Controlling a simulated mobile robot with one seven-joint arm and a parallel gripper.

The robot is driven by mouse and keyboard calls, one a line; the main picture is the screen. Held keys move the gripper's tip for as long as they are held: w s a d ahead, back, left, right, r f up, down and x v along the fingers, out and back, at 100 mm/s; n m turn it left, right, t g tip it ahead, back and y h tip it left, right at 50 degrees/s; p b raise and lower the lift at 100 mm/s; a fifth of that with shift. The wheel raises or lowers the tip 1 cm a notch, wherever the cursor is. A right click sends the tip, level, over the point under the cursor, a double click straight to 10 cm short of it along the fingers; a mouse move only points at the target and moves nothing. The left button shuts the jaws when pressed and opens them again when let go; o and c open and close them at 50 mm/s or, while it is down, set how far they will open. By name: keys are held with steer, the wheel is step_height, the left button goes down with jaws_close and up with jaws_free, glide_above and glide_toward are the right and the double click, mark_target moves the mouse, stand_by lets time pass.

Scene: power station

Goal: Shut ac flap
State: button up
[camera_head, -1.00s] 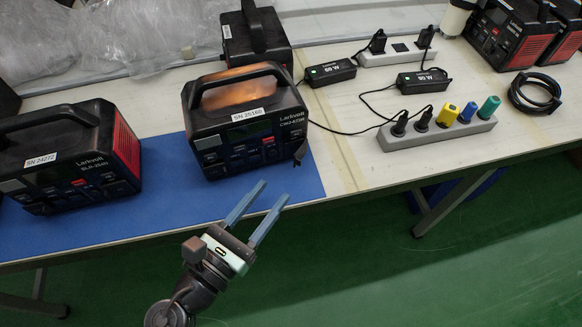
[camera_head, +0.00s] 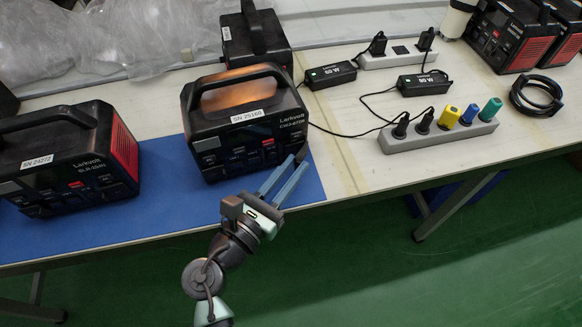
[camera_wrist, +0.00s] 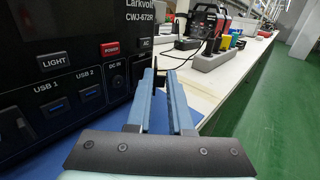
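The black power station (camera_head: 245,128) labelled CWJ-672R stands upright on the blue mat; it also fills the left of the wrist view (camera_wrist: 75,75). A small black flap (camera_head: 301,153) sticks out at the lower right of its front. In the wrist view, a thin dark piece that looks like the flap (camera_wrist: 161,80) shows near my fingertips, just right of the AC button. My gripper (camera_head: 299,161) has its blue fingers at the flap. The fingers (camera_wrist: 162,76) are parallel with a gap between them. I cannot tell whether they touch the flap.
Another power station (camera_head: 75,155) stands to the left and one (camera_head: 255,38) behind. The table's front edge is close under my gripper.

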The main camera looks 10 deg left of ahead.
jaws_close()
steer(key=shift+a, duration=0.1)
steer(key=shift+w+a+r+m+g+h, duration=0.1)
steer(key=shift+a+m+g+h, duration=0.1)
steer(key=shift+m+h, duration=0.2)
steer(key=shift+w+a+m+g+h, duration=0.1)
steer(key=shift+a+m+g+h, duration=0.1)
steer(key=shift+m+h, duration=0.15)
steer(key=shift+w+a+m+g+h+p, duration=0.1)
steer(key=shift+a+m+g+h+p, duration=0.1)
steer(key=shift+m+g+h, duration=0.35)
steer(key=shift+a+m+g+h+p, duration=0.1)
steer(key=shift+a+m+g+h, duration=0.1)
steer(key=shift+h, duration=0.6)
steer(key=o, duration=0.6)
jaws_free()
